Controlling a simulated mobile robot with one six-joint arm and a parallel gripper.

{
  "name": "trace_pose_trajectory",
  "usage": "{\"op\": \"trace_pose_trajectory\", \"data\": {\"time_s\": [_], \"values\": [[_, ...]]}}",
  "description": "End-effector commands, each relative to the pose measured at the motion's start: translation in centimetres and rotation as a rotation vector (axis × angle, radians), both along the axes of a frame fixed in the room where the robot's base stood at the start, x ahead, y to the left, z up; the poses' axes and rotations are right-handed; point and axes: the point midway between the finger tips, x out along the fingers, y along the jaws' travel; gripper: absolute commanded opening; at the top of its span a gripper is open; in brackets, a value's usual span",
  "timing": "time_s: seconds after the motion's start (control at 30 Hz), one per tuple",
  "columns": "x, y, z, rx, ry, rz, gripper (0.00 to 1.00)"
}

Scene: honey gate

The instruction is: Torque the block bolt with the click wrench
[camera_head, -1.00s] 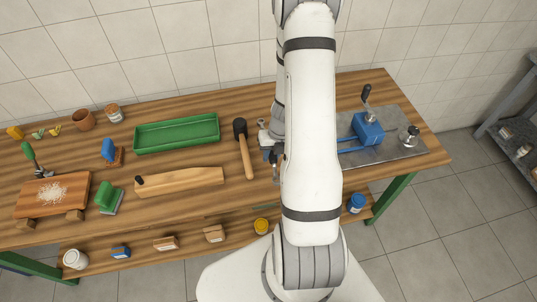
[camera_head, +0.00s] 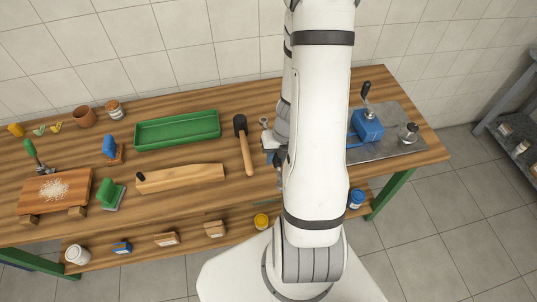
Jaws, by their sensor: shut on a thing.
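A blue block (camera_head: 367,126) with an upright black-handled lever stands on a grey plate (camera_head: 385,149) at the right of the bench. I cannot make out the bolt on it. My gripper (camera_head: 271,157) shows only in part at the left edge of my arm, left of the block, and is shut. A slim silver tool, apparently the click wrench (camera_head: 264,122), sticks out beyond it, with its head toward the back of the bench. My arm hides most of the gripper, the grip and the plate's left part.
A black-headed mallet (camera_head: 246,152) lies close left of my gripper. A green tray (camera_head: 177,130) and a wooden piece (camera_head: 180,178) lie farther left. A silver knobbed piece (camera_head: 408,132) stands on the plate right of the block. A lower shelf holds several small items.

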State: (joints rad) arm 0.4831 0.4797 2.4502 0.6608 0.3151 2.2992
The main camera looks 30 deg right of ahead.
Motion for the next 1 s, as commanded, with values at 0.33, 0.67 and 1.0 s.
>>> {"op": "trace_pose_trajectory", "data": {"time_s": [0.33,0.67,1.0], "values": [[-2.3,0.9,1.8,0.007,-0.016,0.003,0.00],[-3.9,1.3,2.8,0.001,-0.010,0.002,0.00],[-6.8,2.2,5.5,-0.004,-0.007,0.000,0.00]]}}
